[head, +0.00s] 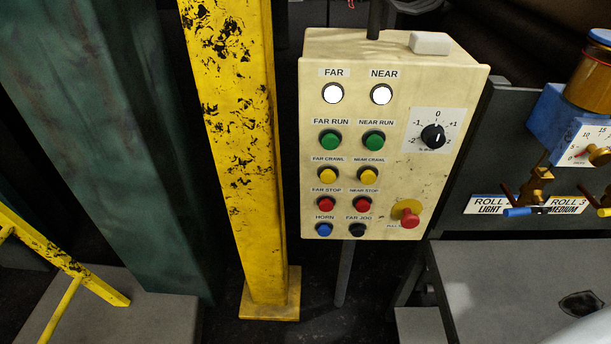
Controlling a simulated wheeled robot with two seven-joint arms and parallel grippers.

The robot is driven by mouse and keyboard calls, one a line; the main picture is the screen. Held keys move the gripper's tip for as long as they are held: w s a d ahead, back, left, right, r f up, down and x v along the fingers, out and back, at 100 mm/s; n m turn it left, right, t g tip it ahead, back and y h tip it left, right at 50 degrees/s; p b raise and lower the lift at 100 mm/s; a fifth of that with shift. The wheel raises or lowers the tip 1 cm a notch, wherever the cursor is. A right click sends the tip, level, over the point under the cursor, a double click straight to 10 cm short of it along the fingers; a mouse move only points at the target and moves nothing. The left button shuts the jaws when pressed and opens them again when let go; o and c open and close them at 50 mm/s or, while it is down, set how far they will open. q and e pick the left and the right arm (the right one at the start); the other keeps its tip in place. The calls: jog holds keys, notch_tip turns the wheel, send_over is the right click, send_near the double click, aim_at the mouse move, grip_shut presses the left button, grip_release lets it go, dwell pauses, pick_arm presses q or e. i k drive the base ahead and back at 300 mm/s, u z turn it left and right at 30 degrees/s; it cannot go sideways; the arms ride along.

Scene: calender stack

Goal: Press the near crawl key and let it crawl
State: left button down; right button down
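The near crawl key (370,174) is a yellow round button on the cream control box (430,195), under the label NEAR CRAWL. The yellow far crawl key (328,176) sits just left of it. The green near run key (374,140) is above it and the red near stop key (362,205) is below it. The white NEAR lamp (381,95) and FAR lamp (333,94) at the top both look bright. Neither of my grippers shows in the head view, and nothing covers the keys.
A chipped yellow post (240,150) stands close left of the box. A red mushroom button (409,220) sticks out at the box's lower right, below a black dial (433,135). Valves with blue and yellow handles (530,211) are at right. The space before the box looks clear.

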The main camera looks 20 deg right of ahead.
aim_at(368, 177)
jog(key=u, duration=0.1)
jog(key=k, duration=0.55)
jog(key=z, duration=0.95)
jog(key=i, duration=0.5)
jog(key=u, duration=0.05)
